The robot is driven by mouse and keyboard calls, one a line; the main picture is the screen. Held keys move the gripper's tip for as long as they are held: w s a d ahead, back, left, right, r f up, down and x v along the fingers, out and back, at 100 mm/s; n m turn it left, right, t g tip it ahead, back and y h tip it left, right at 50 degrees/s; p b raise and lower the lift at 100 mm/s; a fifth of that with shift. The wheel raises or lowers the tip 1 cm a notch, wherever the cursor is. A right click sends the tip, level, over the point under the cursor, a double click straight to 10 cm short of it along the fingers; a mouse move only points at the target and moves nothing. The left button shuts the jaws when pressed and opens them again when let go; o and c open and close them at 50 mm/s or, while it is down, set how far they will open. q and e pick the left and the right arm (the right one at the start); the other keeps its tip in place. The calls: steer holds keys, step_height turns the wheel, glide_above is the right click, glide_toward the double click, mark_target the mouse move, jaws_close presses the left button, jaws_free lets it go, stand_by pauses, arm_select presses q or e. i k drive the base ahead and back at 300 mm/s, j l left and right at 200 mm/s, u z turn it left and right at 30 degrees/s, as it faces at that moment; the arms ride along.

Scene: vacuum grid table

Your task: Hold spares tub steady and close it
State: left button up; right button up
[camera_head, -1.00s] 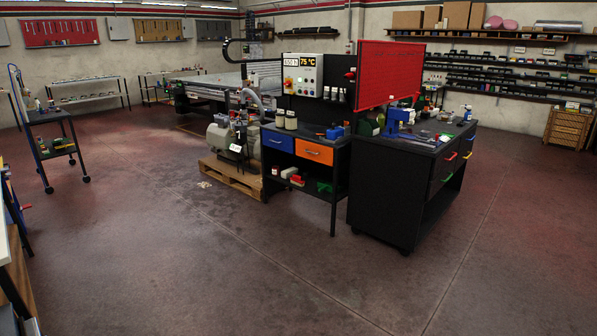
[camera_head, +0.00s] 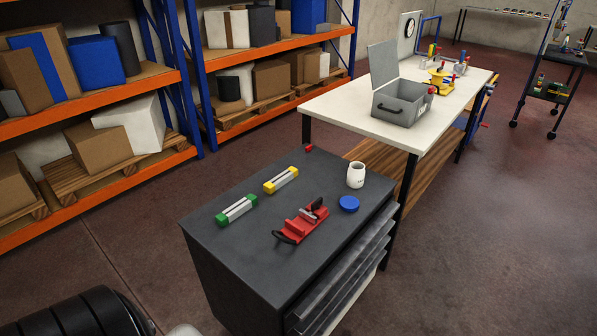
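A small white tub (camera_head: 356,175) with dark marking stands upright on the dark cabinet top. A round blue lid (camera_head: 348,204) lies flat beside it, apart from the tub. A grey box (camera_head: 402,104) with a black front handle stands on the white table behind, its hinged lid (camera_head: 383,64) raised. I cannot read which of the two is labelled as the spares tub. Neither of my grippers is in view.
The dark cabinet (camera_head: 232,262) also bears a red clamp-like tool (camera_head: 301,222), a green-ended block (camera_head: 236,209), a yellow-ended block (camera_head: 281,180) and a small red piece (camera_head: 309,148). Its drawers (camera_head: 340,278) face right.

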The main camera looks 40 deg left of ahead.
mark_target(356, 174)
steer(key=i+l+u, duration=0.2)
steer(key=u, duration=0.25)
steer(key=i+l+u, duration=0.1)
steer(key=l+u, duration=0.15)
steer(key=u, duration=0.25)
steer(key=i+l+u, duration=0.1)
steer(key=l+u, duration=0.2)
steer(key=u, duration=0.15)
steer(key=l+u, duration=0.7)
steer(key=u, duration=0.25)
steer(key=l+u, duration=0.45)
steer(key=l, duration=0.4)
steer(key=k+j, duration=0.05)
